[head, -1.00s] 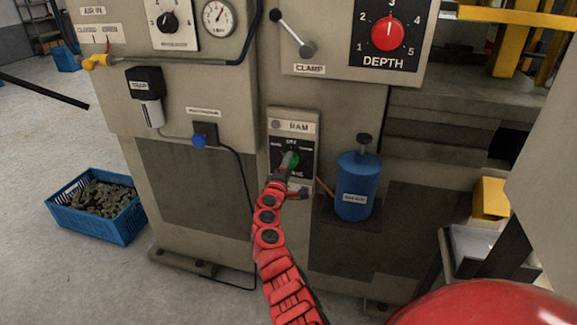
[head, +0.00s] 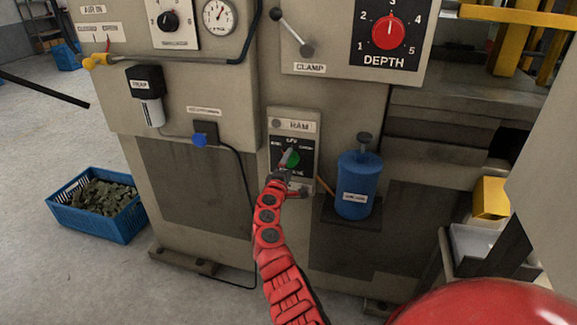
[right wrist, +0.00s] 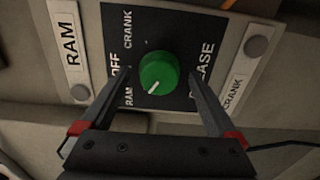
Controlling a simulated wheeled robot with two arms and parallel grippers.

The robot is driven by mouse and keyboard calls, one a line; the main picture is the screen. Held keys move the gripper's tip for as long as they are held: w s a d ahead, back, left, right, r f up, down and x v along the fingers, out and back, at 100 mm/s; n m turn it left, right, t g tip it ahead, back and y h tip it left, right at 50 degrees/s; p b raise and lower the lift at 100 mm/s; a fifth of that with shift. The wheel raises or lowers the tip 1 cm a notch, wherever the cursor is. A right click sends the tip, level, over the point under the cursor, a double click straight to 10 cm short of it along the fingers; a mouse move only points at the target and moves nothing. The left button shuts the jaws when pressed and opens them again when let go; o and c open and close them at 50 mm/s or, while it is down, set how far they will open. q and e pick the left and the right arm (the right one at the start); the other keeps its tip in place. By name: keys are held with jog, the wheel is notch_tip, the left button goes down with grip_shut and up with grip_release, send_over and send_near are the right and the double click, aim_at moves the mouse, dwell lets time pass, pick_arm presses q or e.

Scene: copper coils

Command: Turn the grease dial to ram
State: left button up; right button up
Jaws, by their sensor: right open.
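The green grease dial (head: 294,159) sits on a black panel (right wrist: 180,25) low on the machine front, under a RAM plate (head: 297,126). In the right wrist view the dial (right wrist: 159,69) is round, and its white mark points down and left, toward the side with the small RAM word. The words OFF, CRANK and GREASE are printed around it. My right gripper (right wrist: 158,76) is open, one finger on each side of the dial, with visible gaps. In the head view my right gripper (head: 287,161) partly covers the dial. My left gripper is not in view.
A blue canister (head: 356,187) stands on a small shelf right of the panel. A red DEPTH knob (head: 389,33) and a clamp lever (head: 291,33) are above. A hanging black cable (head: 246,185) runs left of the panel. A blue crate (head: 97,222) stands on the floor.

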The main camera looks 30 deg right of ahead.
jog(key=shift+s+a+r+p, duration=0.15)
jog(key=shift+s+a+p, duration=0.2)
jog(key=shift+a, duration=0.15)
jog(key=v, duration=1.6)
jog(key=shift+s, duration=0.1)
